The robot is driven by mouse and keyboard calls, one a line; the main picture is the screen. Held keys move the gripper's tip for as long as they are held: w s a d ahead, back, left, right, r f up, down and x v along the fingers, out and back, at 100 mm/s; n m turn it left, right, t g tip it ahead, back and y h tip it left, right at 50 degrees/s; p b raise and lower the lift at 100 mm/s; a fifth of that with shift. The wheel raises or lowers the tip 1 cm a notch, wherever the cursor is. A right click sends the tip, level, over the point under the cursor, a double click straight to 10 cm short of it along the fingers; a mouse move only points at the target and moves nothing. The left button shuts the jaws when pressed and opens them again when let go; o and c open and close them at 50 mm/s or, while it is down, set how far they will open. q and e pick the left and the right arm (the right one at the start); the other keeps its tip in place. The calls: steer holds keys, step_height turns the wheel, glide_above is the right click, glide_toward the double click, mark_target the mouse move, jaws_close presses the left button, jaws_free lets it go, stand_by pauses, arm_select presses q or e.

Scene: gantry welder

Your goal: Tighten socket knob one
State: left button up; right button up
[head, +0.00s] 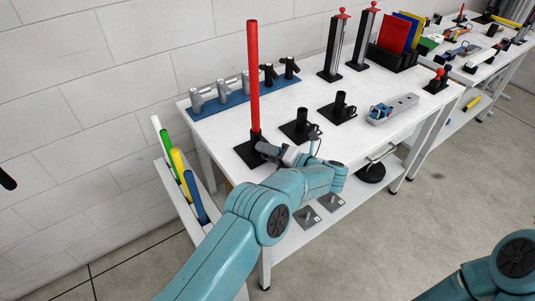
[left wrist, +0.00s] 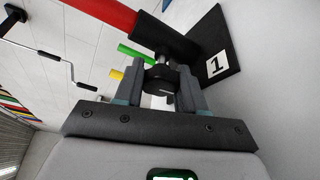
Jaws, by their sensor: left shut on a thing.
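Socket one is a black upright tube (left wrist: 168,36) on a black base plate (left wrist: 225,50) marked with a white "1" label in the left wrist view. A long red rod (head: 253,70) stands upright in this socket at the table's left front corner in the head view. The black socket knob (left wrist: 160,76) sticks out from the side of the tube. My left gripper (left wrist: 163,90) is shut on the knob, with one finger on each side of it. In the head view my left gripper (head: 268,149) partly hides the socket. My right gripper is out of view.
Two empty black sockets (head: 300,127) (head: 340,107) stand to the right on the white table. A blue rack (head: 240,100) with grey and black fittings lies behind. A side rack holds white, green, yellow (head: 179,164) and blue rods.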

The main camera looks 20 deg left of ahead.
arm_select(q)
steer(key=shift+m+y, duration=0.3)
steer(key=shift+m, duration=0.2)
steer(key=o, duration=0.8)
